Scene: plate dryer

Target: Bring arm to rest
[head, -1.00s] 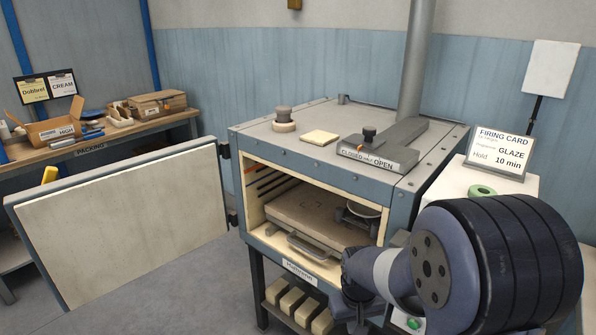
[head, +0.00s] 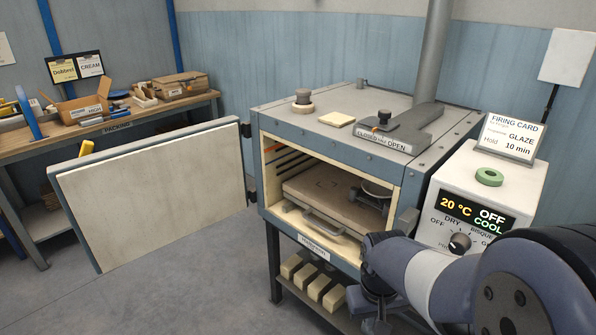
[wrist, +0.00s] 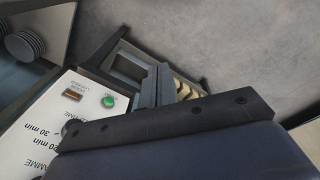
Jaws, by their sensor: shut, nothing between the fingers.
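My arm (head: 425,275) reaches in from the lower right of the head view, folded low in front of the control box. My gripper (wrist: 157,80) shows in the wrist view as two grey fingers close together, shut and empty. It hangs in front of the kiln's stand, apart from the kiln chamber. The kiln (head: 345,115) stands with its door (head: 150,190) swung wide open to the left. Inside, a pale slab (head: 325,195) with a handle lies on the floor, and a round dish on a dark holder (head: 375,194) sits at the right.
The control box (head: 462,185) reads 20 °C, OFF, COOL, with a green ring (head: 489,177) on top. Pale bricks (head: 312,285) sit on the shelf below the kiln. A packing bench (head: 110,120) stands at the left. The floor (head: 200,290) in front is clear.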

